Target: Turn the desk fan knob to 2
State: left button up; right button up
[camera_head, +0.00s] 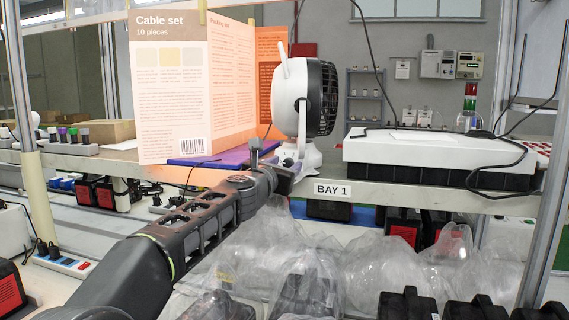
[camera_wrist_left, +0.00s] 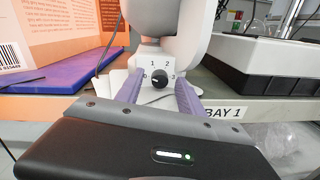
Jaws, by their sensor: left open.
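The white desk fan (camera_head: 289,101) with a black grille stands on the shelf at the middle, facing right. In the left wrist view its white base (camera_wrist_left: 148,69) carries a round black knob (camera_wrist_left: 159,81) ringed by numbers; 1 and 2 sit above it, 3 at its right, and a partly hidden number at its left. The knob's pointer is too small to read surely. My left gripper (camera_wrist_left: 157,84) is open, with one finger on each side of the knob; contact cannot be told. In the head view my left gripper (camera_head: 280,172) is at the fan's base.
A purple-blue flat case (camera_head: 215,156) and a standing "Cable set" board (camera_head: 165,90) are left of the fan. A white-topped box (camera_head: 430,148) with cables is at right. The shelf edge bears a "BAY 1" label (camera_head: 332,190). Clear plastic wrapping (camera_head: 300,250) lies below.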

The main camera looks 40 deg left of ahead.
pick_arm(q)
grip_shut()
dwell(0.5)
